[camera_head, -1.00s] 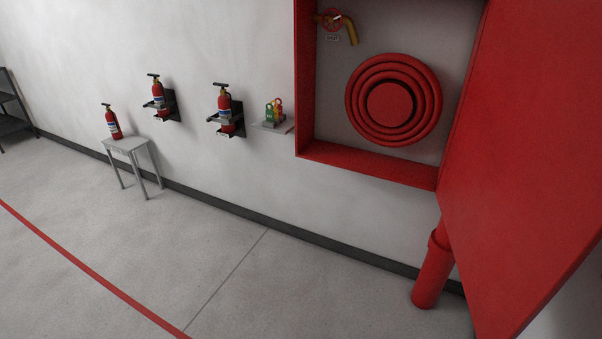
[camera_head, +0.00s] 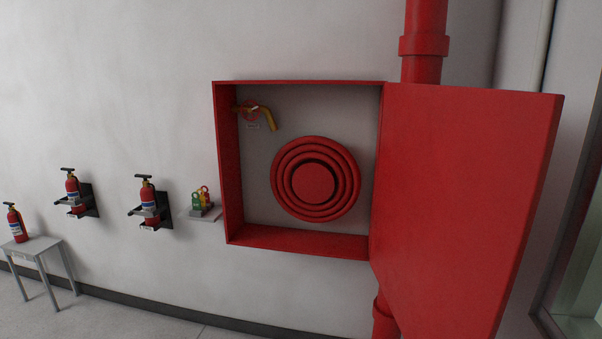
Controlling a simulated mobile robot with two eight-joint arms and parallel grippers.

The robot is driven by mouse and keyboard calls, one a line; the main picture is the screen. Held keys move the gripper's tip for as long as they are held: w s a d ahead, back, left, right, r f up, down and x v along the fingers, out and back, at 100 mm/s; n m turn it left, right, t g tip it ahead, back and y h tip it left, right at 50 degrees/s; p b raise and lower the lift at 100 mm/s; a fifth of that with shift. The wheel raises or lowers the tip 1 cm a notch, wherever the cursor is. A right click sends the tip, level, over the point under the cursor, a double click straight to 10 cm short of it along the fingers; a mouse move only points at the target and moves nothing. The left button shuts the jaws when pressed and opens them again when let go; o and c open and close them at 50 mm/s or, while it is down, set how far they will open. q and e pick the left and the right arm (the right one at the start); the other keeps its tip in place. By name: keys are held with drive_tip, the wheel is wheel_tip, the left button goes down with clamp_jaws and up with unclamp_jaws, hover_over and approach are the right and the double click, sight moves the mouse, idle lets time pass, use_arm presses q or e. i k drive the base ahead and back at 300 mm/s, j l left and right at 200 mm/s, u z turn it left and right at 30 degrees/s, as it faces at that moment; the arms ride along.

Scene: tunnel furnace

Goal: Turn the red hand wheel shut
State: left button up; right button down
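The red hand wheel (camera_head: 251,111) is small and sits on a yellow valve pipe (camera_head: 270,119) in the upper left corner of the open red wall cabinet (camera_head: 299,241). A small label (camera_head: 253,126) shows just below it. Whether the wheel is open or shut cannot be told at this size. The cabinet door (camera_head: 459,195) is swung open to the right. A coiled red hose (camera_head: 315,180) fills the middle of the cabinet. Neither of my grippers is in view.
A small shelf (camera_head: 207,215) with green and red-yellow items is left of the cabinet. Two extinguishers hang on wall brackets, one (camera_head: 148,200) nearer the cabinet. A third (camera_head: 15,224) stands on a grey stool (camera_head: 32,244). A red pipe (camera_head: 424,42) runs behind the door.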

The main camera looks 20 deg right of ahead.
sight(250, 110)
drive_tip(key=z, duration=0.2)
drive_tip(key=i+z, duration=0.55)
drive_tip(key=z, duration=0.2)
drive_tip(key=i+j+z, duration=0.2)
drive_tip(key=z, duration=0.15)
drive_tip(key=i+j+z, duration=0.3)
drive_tip(key=i+j, duration=0.65)
